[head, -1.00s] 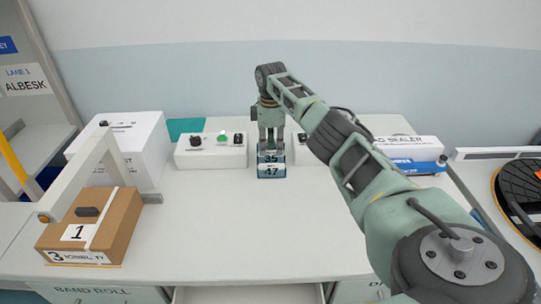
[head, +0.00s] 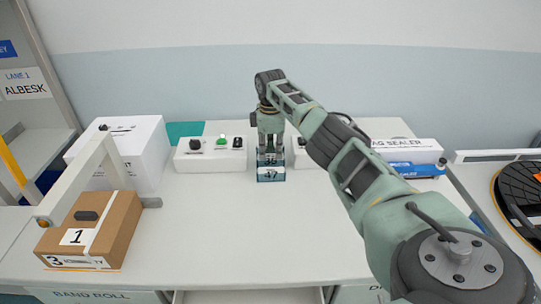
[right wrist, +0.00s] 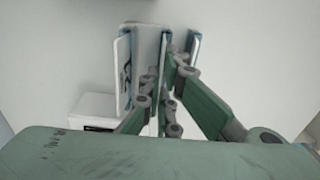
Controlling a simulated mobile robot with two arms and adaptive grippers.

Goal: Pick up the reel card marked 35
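The reel card marked 47 (head: 271,175) stands upright at the front of a small holder at the back middle of the table. The number 35, seen just behind it earlier, is now mostly covered by my right gripper (head: 271,152), and I cannot read it. That gripper points down, with its fingertips at the top of the cards. In the right wrist view its fingers (right wrist: 167,85) are apart on either side of an upright panel; contact cannot be made out. Several upright panels (right wrist: 127,75) show there. My left gripper is out of view.
White control boxes (head: 210,154) stand beside the cards. A brown carton (head: 113,222) and a white box (head: 140,150) are at left. A bag sealer (head: 408,150) and a dark reel (head: 520,190) are at right. The table's front middle is clear.

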